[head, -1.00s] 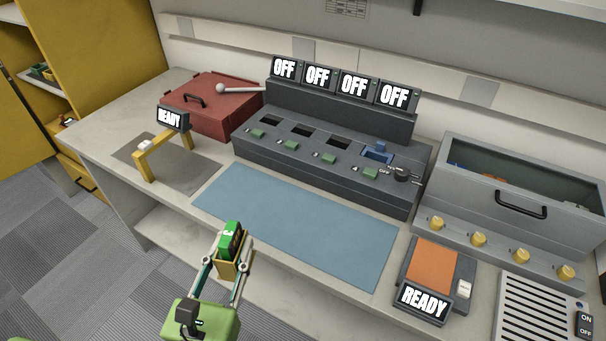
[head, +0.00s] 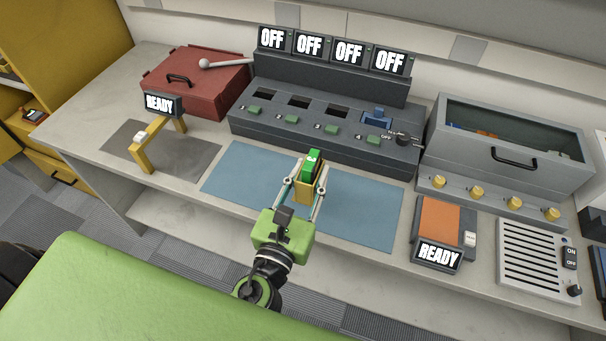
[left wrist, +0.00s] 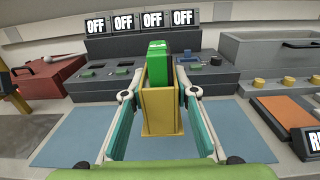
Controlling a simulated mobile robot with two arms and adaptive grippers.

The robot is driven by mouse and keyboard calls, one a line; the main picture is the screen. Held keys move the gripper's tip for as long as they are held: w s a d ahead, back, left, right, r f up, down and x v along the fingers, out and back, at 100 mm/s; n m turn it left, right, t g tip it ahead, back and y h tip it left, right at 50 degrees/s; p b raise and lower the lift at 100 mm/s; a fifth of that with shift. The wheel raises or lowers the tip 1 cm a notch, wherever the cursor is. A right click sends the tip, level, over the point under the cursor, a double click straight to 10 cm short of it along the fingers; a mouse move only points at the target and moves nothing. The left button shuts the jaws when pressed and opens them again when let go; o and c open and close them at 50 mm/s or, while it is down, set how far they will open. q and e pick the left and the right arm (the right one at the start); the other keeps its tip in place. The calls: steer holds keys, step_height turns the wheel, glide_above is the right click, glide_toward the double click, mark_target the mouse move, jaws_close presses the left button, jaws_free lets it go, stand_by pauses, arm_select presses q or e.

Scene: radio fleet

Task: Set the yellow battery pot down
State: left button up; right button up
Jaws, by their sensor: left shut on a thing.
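The yellow battery pot (head: 304,189) is a small open-topped box with a green battery (head: 312,164) standing up out of it. My left gripper (head: 305,188) is shut on the pot, one finger on each side, over the blue mat (head: 365,212). In the left wrist view the pot (left wrist: 161,110) is upright between the fingers, with the green battery (left wrist: 158,62) in its top. I cannot tell whether the pot's bottom touches the mat. My right gripper is not in view.
Behind the mat stands a dark charger block (head: 270,124) with slots and several OFF screens. A yellow arch (head: 144,158) stands left, a READY device with an orange pad (head: 440,220) right. A red case (head: 205,85) is at back left. The mat around the pot is clear.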

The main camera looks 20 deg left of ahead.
arm_select(q)
steer(key=w+a+f, duration=0.1)
steer(key=w+f, duration=0.1)
steer(key=w+a+f, duration=0.1)
steer(key=w+f, duration=0.1)
steer(key=w+a+f+b, duration=0.1)
steer(key=f, duration=0.1)
steer(key=shift+w+a+f, duration=0.15)
steer(key=shift+w+a, duration=0.15)
steer(key=shift+w, duration=0.1)
steer(key=f, duration=0.3)
steer(key=shift+w+a+f+b, duration=0.15)
steer(key=shift+w+a+b, duration=0.05)
steer(key=shift+w+b, duration=0.15)
steer(key=shift+f, duration=0.25)
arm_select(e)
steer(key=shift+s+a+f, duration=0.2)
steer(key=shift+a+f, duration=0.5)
arm_select(q)
steer(key=shift+s, duration=0.1)
steer(key=shift+f, duration=0.1)
steer(key=o, duration=1.2)
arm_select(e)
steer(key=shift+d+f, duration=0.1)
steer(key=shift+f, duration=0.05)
